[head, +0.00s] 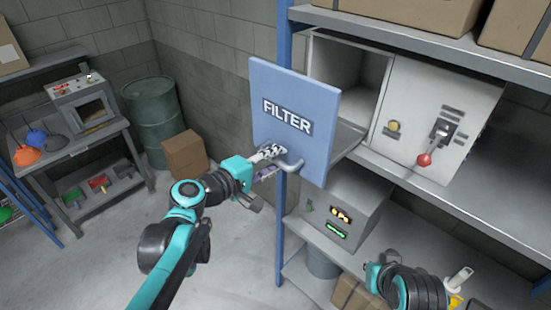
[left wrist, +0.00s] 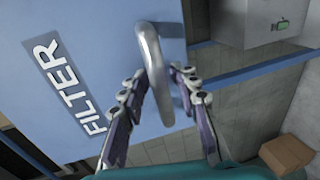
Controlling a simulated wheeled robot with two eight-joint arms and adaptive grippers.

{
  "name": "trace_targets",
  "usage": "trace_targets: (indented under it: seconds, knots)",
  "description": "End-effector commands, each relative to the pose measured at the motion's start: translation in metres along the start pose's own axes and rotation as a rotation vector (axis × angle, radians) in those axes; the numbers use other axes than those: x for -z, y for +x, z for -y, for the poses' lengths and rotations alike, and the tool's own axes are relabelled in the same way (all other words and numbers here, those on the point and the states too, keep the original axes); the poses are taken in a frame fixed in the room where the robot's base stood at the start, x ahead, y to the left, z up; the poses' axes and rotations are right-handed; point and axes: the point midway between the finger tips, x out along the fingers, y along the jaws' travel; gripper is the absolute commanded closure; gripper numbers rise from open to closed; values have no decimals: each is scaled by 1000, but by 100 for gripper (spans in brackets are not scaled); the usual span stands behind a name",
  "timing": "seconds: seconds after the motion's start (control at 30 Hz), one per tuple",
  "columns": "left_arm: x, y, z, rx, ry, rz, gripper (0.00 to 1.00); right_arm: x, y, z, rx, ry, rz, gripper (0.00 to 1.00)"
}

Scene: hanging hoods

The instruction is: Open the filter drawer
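The filter drawer (head: 322,106) has a blue front panel with a FILTER label and a curved metal handle (head: 292,166). The panel stands out from the grey housing, with part of the drawer body (head: 349,136) showing behind it. In the left wrist view the handle (left wrist: 152,62) runs between the two fingers of my left gripper (left wrist: 160,76). The fingers lean in to the handle and appear closed on it. In the head view my left gripper (head: 270,155) is at the handle. My right arm is at the bottom right; its fingers cannot be made out.
The housing (head: 442,118) has an open compartment, a knob and a red-tipped lever (head: 424,159). A blue rack post (head: 282,230) stands beside the panel. A lower grey box (head: 338,208) sits on the shelf. A green barrel (head: 153,112) and a cardboard box (head: 185,154) stand behind my left arm.

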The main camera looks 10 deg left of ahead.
Motion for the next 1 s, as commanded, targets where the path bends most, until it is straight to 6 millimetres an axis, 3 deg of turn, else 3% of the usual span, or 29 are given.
trace_targets:
  seconds: [0.37,0.47,0.8,1.0]
  knots:
    - [1,-5,0,0,-1,-3,64,0,0,0,0,0,0,100]
    - [1,-18,0,0,-1,-4,64,0,0,0,0,0,0,100]
    - [2,-91,1,0,-2,-7,64,0,0,0,0,0,0,100]
    - [1,-114,0,0,-1,-3,64,0,0,0,0,0,0,100]
